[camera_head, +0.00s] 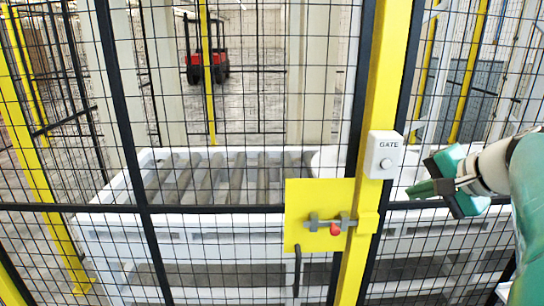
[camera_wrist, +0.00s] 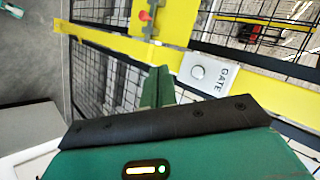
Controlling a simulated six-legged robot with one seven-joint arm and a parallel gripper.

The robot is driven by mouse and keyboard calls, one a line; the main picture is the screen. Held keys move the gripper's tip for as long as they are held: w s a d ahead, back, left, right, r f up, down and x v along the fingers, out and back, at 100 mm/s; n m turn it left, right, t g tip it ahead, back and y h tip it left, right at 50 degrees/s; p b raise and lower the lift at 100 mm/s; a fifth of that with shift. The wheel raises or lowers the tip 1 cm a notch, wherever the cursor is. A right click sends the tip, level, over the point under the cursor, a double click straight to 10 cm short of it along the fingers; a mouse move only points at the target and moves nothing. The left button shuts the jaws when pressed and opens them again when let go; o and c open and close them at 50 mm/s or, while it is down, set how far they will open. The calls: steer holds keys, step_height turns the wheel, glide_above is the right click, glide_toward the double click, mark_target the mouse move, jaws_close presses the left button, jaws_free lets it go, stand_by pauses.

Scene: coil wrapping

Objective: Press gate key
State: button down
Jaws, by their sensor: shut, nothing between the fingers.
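The gate key is a round button on a white box marked GATE (camera_head: 383,155), fixed to the yellow post of the mesh fence. The box also shows in the wrist view (camera_wrist: 207,74), with the round button facing me. My gripper (camera_head: 424,188) is to the right of the box in the head view, apart from it. In the wrist view my gripper (camera_wrist: 158,85) has its green fingers together and empty, just left of the box. Whether the fingertips touch anything is not clear.
A yellow latch plate (camera_head: 312,195) with a red-knobbed bolt (camera_head: 335,229) sits below and left of the box. Black mesh fence spans the view. Behind it stand a white roller conveyor (camera_head: 215,228) and a red forklift (camera_head: 207,65).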

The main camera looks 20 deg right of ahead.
steer(key=w+d, duration=0.2)
steer(key=w, duration=0.6)
steer(key=shift+w+d, duration=0.25)
steer(key=shift+w, duration=0.1)
steer(key=shift+w+f, duration=0.1)
stand_by(1.7)
steer(key=shift+w+d, duration=0.1)
steer(key=shift+w, duration=0.25)
steer(key=shift+w+d, duration=0.1)
steer(key=shift+w, duration=0.3)
stand_by(0.6)
steer(key=shift+s, duration=0.1)
steer(key=shift+s+a, duration=0.2)
steer(key=shift+s, duration=0.5)
steer(key=shift+s, duration=0.1)
steer(key=shift+s+a, duration=0.25)
steer(key=shift+s, duration=0.5)
steer(key=shift+s+a, duration=0.2)
steer(key=shift+s, duration=0.6)
steer(key=shift+s+a, duration=0.25)
steer(key=shift+s, duration=0.5)
